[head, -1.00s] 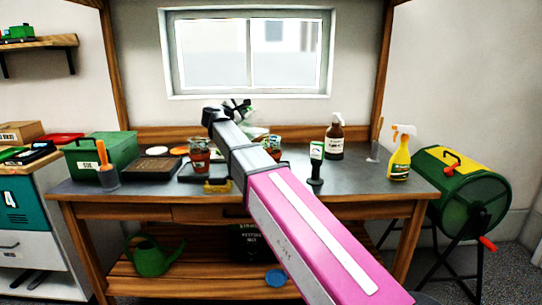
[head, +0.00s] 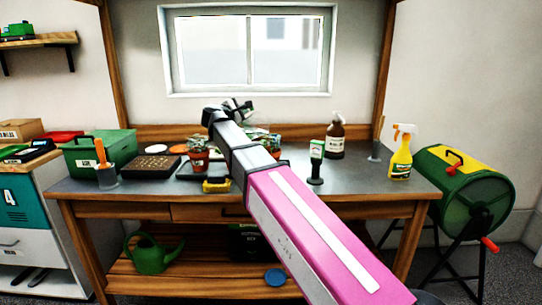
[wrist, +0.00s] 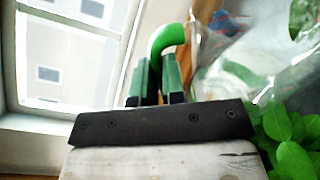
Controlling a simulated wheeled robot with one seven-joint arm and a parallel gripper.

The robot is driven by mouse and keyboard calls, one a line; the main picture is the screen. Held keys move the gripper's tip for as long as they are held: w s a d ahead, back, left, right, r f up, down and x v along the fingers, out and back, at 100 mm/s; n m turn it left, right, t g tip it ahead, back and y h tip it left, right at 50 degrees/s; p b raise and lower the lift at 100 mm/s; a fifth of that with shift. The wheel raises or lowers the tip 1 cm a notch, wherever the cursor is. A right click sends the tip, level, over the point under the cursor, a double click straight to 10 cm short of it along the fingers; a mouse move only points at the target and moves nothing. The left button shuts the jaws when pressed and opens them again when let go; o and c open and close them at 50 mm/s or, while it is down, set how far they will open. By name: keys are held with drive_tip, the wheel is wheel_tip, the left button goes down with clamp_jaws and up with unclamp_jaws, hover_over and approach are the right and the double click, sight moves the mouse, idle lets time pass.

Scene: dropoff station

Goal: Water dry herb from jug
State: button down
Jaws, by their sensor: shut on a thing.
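My gripper (head: 238,106) is at the far end of my arm, above the back of the workbench. In the wrist view its green fingers (wrist: 155,80) are shut on the green handle (wrist: 168,38) of a clear jug (wrist: 240,60). The jug body is to the right of the fingers and looks tilted; its water level cannot be made out. Green herb leaves (wrist: 290,140) are close by at the lower right. In the head view one potted herb (head: 198,158) stands left of my arm and another (head: 274,143) right of it, partly hidden. I cannot tell which is dry.
On the bench (head: 350,183) are a seed tray (head: 150,168), a green box (head: 98,155), a yellow object (head: 216,186), a small green-labelled bottle (head: 317,160), a brown spray bottle (head: 335,138) and a yellow sprayer (head: 401,158). The window (head: 248,50) is behind.

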drive_tip(key=shift+w+a+r, duration=0.15)
drive_tip(key=shift+w+a, duration=0.1)
drive_tip(key=shift+a, duration=0.05)
drive_tip(key=shift+s+d+f, duration=0.1)
drive_tip(key=shift+d+f, duration=0.05)
drive_tip(key=shift+f, duration=0.05)
drive_tip(key=shift+p, duration=0.55)
idle(0.6)
